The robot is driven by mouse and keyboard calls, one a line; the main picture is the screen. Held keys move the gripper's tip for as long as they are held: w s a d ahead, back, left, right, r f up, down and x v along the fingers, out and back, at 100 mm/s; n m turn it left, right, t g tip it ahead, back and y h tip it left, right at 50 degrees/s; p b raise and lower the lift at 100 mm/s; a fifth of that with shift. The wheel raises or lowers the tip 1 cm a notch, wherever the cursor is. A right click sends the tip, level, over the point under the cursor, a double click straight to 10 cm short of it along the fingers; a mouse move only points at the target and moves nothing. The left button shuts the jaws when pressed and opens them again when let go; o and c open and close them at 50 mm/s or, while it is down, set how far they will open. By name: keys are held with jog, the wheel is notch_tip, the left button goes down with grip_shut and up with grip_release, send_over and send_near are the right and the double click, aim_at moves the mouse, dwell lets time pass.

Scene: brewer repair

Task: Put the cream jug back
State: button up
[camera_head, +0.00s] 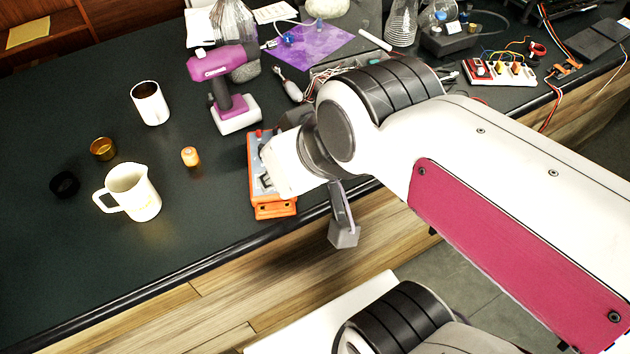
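The cream jug (141,203) stands upright on the dark bench top at the left, its handle toward the left. My gripper (343,232) is at the bench's front edge, well to the right of the jug and apart from it. One grey finger shows, pointing down past the edge; the rest is hidden by my white wrist, so whether it is open or shut cannot be seen.
Near the jug are a white cup (150,112) with a brown inside, a gold cup (103,149), a black ring (64,184) and a small orange cylinder (190,157). An orange device (273,208) sits partly behind my wrist. A purple drill (229,103) stands behind. The front left bench is clear.

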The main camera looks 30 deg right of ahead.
jog(key=shift+m+g+h, duration=0.3)
jog(key=shift+g+h, duration=0.1)
jog(key=shift+h, duration=0.2)
jog(key=s+d, duration=0.1)
jog(key=d, duration=0.1)
jog(key=s+d+f, duration=0.1)
jog(key=s, duration=0.1)
jog(key=shift+s+d, duration=0.25)
jog(key=shift+d, duration=0.15)
